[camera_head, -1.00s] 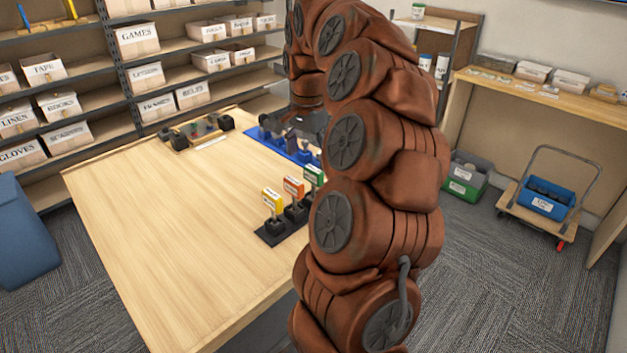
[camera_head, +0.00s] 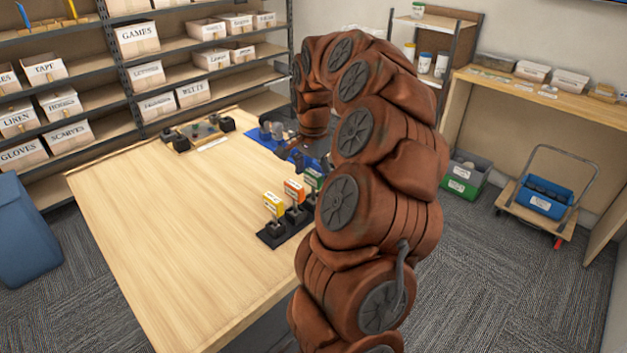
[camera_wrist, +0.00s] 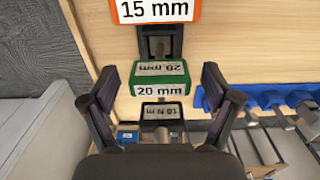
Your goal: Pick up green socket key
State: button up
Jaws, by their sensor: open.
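The green socket key (camera_wrist: 160,78) has a green block head with white "20 mm" labels. In the wrist view it is upright in a dark holder, and in the head view its green head (camera_head: 313,179) shows at the right end of a row of three, partly hidden by my arm. My gripper (camera_wrist: 163,90) is open. Its two fingers appear on either side of the green head in the picture, with gaps on both sides. I cannot tell the depth between them. An orange key (camera_wrist: 155,10) labelled "15 mm" stands beyond it.
A yellow key (camera_head: 274,205) stands at the row's left end on the black base (camera_head: 270,239). A wooden tray (camera_head: 187,143) sits at the table's far edge. The table's left half is clear.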

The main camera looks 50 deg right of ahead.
jog(key=shift+f, duration=0.85)
jog(key=c, duration=1.7)
jog(key=shift+o, duration=0.2)
